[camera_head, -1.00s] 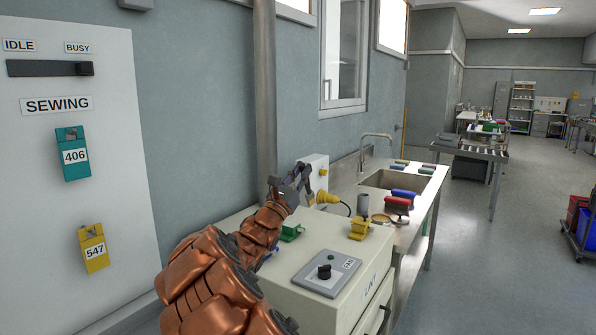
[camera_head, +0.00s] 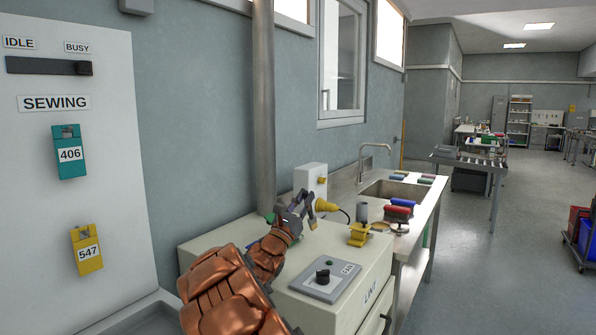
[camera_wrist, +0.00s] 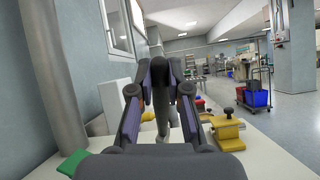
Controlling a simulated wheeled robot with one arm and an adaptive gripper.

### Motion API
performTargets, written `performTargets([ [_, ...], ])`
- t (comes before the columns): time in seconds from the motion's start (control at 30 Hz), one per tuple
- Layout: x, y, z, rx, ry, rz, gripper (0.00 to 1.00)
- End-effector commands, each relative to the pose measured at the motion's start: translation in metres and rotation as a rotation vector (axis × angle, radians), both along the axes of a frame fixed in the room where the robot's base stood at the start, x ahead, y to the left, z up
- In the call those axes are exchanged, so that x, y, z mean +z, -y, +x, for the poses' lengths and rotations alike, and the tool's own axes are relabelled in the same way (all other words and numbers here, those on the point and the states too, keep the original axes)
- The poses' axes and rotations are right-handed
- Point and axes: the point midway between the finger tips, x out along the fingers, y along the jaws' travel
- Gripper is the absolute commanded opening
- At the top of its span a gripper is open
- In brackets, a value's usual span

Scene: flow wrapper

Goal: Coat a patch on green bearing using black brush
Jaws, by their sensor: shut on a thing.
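My gripper (camera_head: 305,203) is shut on a slim dark thing, which I take to be the black brush (camera_wrist: 161,105). A green piece, likely the green bearing (camera_head: 270,217), shows a small part beside my wrist on the cream cabinet top. It also shows at the lower left of the wrist view (camera_wrist: 72,162). The gripper is above the cabinet, apart from the green piece.
A yellow bearing-like block (camera_head: 358,236) stands on the cabinet (camera_head: 240,235) near its right edge. A control panel with a black knob (camera_head: 322,279) is at the front. A yellow plug (camera_head: 326,205) and grey pipe (camera_head: 265,120) are close behind. Coloured brushes lie by the sink (camera_head: 399,190).

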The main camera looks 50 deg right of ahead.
Motion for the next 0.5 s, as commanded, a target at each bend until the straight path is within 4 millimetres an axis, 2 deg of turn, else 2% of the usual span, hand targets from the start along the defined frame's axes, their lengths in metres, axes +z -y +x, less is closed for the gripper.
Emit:
performTargets([
  [0.23, -0.012, 0.016, -0.008, -0.014, 0.000, 0.002, 0.00],
  [0.5, -0.015, -0.001, -0.006, -0.011, -0.005, 0.003, 0.00],
])
